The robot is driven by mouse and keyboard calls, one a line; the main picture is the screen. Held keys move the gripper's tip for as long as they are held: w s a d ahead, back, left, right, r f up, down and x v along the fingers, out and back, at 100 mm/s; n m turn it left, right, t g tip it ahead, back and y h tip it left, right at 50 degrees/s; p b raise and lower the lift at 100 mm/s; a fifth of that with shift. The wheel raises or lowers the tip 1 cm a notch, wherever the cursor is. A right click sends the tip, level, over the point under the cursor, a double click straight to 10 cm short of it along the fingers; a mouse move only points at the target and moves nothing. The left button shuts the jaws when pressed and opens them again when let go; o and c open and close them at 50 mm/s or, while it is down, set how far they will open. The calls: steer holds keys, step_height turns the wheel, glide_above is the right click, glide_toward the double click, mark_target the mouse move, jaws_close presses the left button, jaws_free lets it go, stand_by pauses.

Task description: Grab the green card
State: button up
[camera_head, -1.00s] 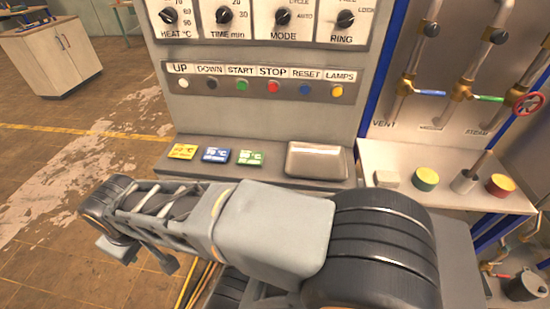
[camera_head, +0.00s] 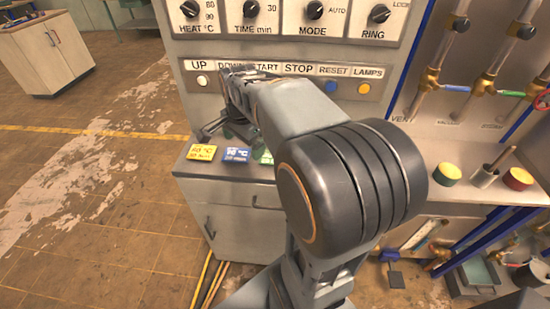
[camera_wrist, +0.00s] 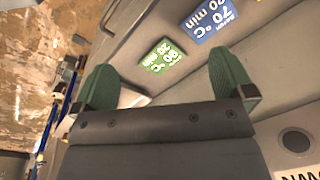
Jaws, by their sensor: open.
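The green card (camera_head: 262,156) lies on the ledge of the grey cabinet, at the right end of a row of cards. In the head view my gripper (camera_head: 222,125) is above the ledge, close to the panel front.
A blue card (camera_head: 236,155) and a yellow card (camera_head: 201,152) lie left of the green one. The upright panel with buttons and knobs (camera_head: 313,10) rises behind the ledge. A side shelf (camera_head: 465,190) with red and yellow-green round pieces is at the right.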

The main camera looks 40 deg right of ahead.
steer(key=w+d+m+g, duration=0.1)
steer(key=w+d+m, duration=0.3)
steer(key=d+m, duration=0.55)
steer(key=m, duration=0.2)
glide_above(266, 156)
steer(key=shift+n, duration=0.25)
step_height(266, 156, down, 8)
steer(key=shift+w+a, duration=0.1)
steer(key=shift+a, duration=0.05)
steer(key=shift+f, duration=3.15)
steer(key=shift+c, duration=0.5)
steer(key=c, duration=0.8)
steer(key=shift+r, duration=0.15)
